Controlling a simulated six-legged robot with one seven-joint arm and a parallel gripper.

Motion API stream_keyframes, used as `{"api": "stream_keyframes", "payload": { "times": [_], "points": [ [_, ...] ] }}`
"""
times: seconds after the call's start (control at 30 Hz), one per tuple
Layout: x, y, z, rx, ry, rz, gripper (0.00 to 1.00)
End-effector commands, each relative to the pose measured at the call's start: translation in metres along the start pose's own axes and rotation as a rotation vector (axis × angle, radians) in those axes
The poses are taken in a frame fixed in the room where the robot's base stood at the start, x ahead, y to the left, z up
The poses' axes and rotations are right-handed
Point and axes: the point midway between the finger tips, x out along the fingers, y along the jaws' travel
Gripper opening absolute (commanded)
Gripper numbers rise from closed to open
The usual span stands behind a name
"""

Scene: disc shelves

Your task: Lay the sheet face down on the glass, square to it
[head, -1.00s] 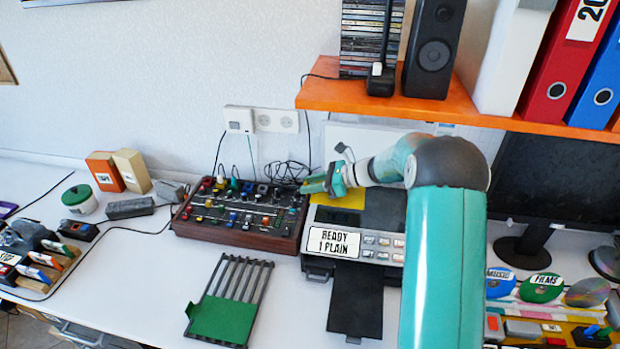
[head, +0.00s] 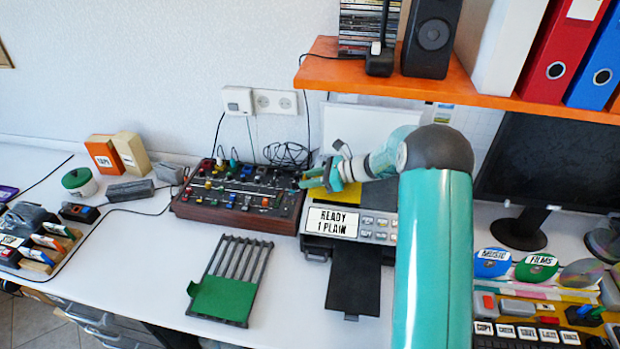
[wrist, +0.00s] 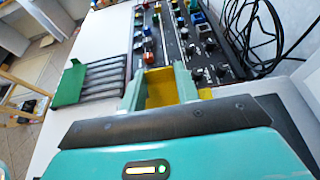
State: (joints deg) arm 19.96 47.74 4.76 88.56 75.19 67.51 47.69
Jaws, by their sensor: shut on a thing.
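The yellow sheet (head: 349,194) shows just below my gripper (head: 318,180) in the head view, over the near left part of the copier. In the wrist view my gripper (wrist: 160,84) has its two green fingers either side of a yellow patch of the sheet (wrist: 160,92) and is shut on it. The copier (head: 312,244) has a label reading "READY 1 PLAIN". Its glass is mostly hidden behind my arm and gripper, so I cannot tell the sheet's face or how square it lies to the glass.
A mixer with knobs (head: 238,212) stands just left of the copier, with loose black cables (head: 288,153) behind it. A slatted rack with a green plate (head: 222,297) lies in front. An orange shelf (head: 340,72) with a speaker (head: 432,38) hangs above. A monitor (head: 550,165) stands right.

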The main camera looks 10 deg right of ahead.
Motion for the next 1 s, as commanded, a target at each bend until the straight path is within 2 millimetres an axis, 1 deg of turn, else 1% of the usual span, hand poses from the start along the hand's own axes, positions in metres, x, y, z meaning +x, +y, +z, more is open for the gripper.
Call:
{"api": "stream_keyframes", "payload": {
  "times": [0.63,0.67,0.7,0.77,0.8,1.0],
  "points": [
    [0.004,0.0,-0.011,0.001,0.0,0.0,0.1],
    [0.004,0.0,-0.011,0.0,0.0,0.0,0.33],
    [0.004,0.0,-0.011,0.0,0.0,0.0,0.41],
    [0.004,0.0,-0.011,0.0,0.0,0.0,0.53],
    [0.004,0.0,-0.011,0.0,0.0,0.0,0.56],
    [0.004,0.0,-0.011,0.001,0.0,0.0,0.56]
  ]
}}
